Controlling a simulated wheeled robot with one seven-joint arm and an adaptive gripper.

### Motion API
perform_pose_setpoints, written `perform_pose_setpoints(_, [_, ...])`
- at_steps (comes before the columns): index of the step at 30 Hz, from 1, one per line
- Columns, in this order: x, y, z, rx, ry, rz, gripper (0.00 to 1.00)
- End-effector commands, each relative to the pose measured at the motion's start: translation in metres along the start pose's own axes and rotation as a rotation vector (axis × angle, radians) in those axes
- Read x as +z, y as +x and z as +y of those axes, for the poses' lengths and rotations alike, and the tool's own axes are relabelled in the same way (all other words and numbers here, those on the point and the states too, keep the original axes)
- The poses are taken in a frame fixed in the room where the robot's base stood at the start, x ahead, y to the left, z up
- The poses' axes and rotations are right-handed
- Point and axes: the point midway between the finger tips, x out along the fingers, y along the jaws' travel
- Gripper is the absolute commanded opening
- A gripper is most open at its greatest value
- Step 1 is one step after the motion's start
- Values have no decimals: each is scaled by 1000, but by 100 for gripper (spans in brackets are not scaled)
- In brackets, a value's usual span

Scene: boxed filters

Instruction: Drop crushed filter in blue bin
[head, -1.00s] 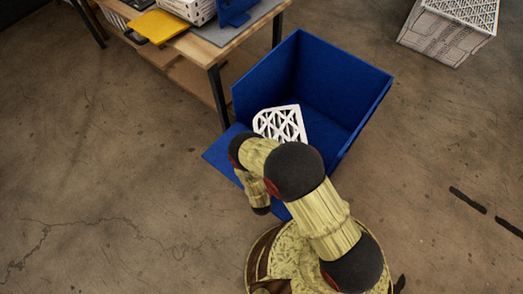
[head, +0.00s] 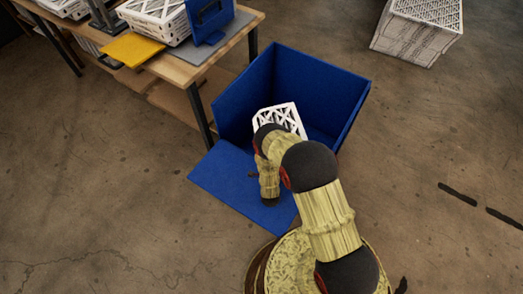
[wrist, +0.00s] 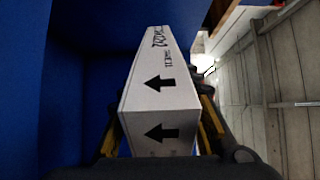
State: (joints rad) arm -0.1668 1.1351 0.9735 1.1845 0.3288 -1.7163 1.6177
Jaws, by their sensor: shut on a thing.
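The blue bin (head: 320,75) stands on the floor with tall walls, an open top and its front panel (head: 228,183) lying out low toward me. The filter (head: 281,117), a white card frame with a lattice face, shows just past my arm in front of the bin's inside. In the wrist view my gripper (wrist: 165,112) is shut on the filter (wrist: 160,85), with fingers on both sides. Its white edge carries black arrows and print. Blue wall fills the left of that view. My fingertips are hidden in the head view. I cannot tell whether the filter touches the bin.
A wooden table (head: 250,22) with dark legs stands close by the bin's left side. A white box (head: 412,35) stands on the floor at upper right.

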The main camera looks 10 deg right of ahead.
Motion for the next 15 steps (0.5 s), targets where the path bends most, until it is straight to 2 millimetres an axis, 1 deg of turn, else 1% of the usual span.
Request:
perform_pose_setpoints(1, [-6,6,2,-1,0,3,5])
perform_pose_setpoints(15, [-42,57,13,-3,1,2,5])
